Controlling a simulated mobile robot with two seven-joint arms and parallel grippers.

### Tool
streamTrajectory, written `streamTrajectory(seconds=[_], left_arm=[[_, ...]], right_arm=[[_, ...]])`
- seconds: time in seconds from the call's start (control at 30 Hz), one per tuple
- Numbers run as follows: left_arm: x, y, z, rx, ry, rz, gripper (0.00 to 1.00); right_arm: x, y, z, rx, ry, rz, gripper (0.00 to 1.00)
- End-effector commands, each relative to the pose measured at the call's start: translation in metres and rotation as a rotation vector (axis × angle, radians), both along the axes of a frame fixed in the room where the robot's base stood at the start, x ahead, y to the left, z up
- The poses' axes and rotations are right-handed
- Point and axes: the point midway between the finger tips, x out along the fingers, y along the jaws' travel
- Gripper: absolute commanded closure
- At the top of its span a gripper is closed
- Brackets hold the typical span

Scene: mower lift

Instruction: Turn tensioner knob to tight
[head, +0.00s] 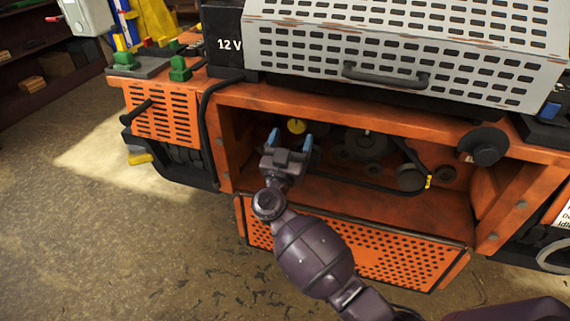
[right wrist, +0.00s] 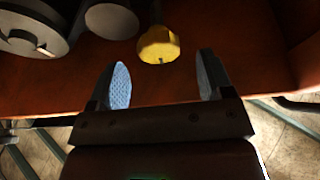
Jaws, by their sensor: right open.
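The yellow tensioner knob (head: 296,125) sits inside the orange machine's open bay, at its left side. In the right wrist view the yellow knob (right wrist: 159,45) hangs on a short stem just beyond the fingertips, between the lines of the two fingers and apart from both. A small dark mark shows on its rim. My right gripper (head: 290,141) is open and empty, with its blue-padded fingers pointing into the bay just below the knob. The right gripper (right wrist: 162,82) also shows open in the right wrist view. My left gripper is not in view.
Dark pulleys (head: 365,143) and a belt fill the bay right of the knob. The perforated orange panel (head: 400,258) hangs down below the opening. A black round knob (head: 484,146) protrudes at the bay's upper right. The floor at left is clear.

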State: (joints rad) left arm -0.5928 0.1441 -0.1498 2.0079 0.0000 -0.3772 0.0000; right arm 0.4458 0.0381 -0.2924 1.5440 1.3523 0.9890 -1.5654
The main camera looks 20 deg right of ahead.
Motion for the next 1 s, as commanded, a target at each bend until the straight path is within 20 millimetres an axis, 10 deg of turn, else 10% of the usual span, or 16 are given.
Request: streamTrajectory(seconds=[0.4, 1.0], left_arm=[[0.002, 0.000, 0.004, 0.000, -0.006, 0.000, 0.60], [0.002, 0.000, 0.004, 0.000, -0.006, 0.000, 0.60]], right_arm=[[-0.043, 0.028, -0.022, 0.000, 0.002, 0.000, 0.26], [-0.049, 0.032, -0.025, 0.000, 0.000, 0.000, 0.26]])
